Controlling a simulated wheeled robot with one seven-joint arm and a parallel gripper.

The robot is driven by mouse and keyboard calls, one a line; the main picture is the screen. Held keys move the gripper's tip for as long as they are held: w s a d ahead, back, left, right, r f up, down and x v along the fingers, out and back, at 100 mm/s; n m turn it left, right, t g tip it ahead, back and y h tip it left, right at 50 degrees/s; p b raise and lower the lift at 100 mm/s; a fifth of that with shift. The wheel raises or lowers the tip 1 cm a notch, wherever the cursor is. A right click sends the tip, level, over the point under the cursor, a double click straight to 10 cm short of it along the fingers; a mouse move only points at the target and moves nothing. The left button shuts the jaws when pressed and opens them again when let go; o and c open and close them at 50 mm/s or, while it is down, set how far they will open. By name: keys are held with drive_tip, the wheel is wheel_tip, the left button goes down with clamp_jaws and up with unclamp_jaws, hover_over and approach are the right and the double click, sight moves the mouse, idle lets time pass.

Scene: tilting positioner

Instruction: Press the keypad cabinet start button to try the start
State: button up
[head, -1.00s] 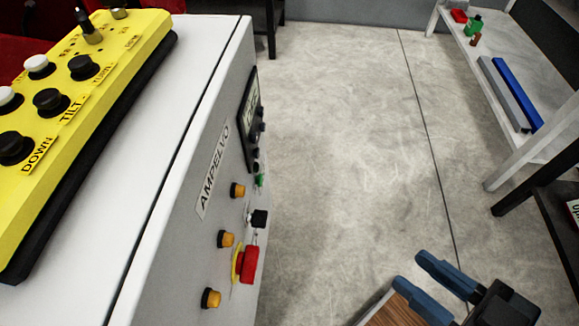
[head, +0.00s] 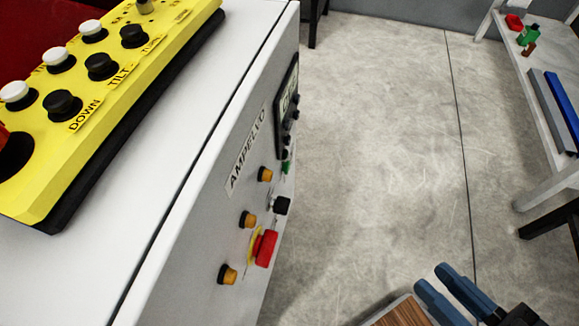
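The white cabinet (head: 225,222) marked AMPELVO fills the left and middle of the head view. Its front panel is seen at a steep slant. A small green button (head: 286,167) sits on that panel below the dark display (head: 287,105); no start label is readable. Below it are a black knob (head: 281,206), a red mushroom button (head: 266,248) with a yellow collar, and orange buttons (head: 248,219). My gripper (head: 429,276) is at the bottom right, apart from the cabinet. Its two blue fingers show a narrow gap with nothing visible between them.
A yellow pendant (head: 120,105) with black and white buttons lies on the cabinet top. A wood-topped thing (head: 401,314) is beside my gripper, partly cut off. A pale bench (head: 530,90) with blue and grey bars stands at right. Floor (head: 375,150) between is clear.

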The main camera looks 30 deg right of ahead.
clamp_jaws()
idle(1.4)
